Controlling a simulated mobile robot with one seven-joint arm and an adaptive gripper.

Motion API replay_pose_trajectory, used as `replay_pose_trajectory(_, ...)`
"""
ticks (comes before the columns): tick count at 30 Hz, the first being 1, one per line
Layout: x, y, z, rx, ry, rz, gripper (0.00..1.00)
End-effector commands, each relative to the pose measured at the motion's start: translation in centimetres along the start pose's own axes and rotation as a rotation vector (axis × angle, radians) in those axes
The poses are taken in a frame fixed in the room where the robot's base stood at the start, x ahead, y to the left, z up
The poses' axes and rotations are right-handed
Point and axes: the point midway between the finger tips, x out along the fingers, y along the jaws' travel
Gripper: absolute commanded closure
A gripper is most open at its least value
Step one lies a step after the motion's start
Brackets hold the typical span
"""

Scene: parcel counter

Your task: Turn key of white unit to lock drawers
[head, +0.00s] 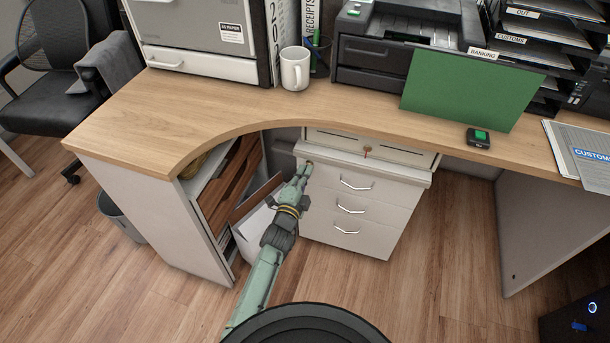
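The white drawer unit (385,212) stands under the desk, with three drawers shown by their silver handles; all look shut. My gripper (304,170) is at the upper left corner of its front, close to or touching it. A small brownish spot shows at the fingertips; I cannot tell whether it is a key. The fingers are too small and too covered to tell open from shut. A small key with a red part (367,152) sits in the front of a shallow white drawer box (400,156) above the unit, right of my gripper.
The curved wooden desk (190,112) overhangs the unit. An open side cabinet (195,222) with brown shelves and a tilted panel stands close left of my arm. A mug (295,68), green folder (465,92) and printer (385,50) are on top. Floor right of the unit is clear.

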Motion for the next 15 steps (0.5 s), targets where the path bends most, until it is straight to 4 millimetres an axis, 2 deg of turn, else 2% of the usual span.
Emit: replay_pose_trajectory(15, 0.0, 0.09, 0.0, -0.489, 0.001, 0.001, 1.0)
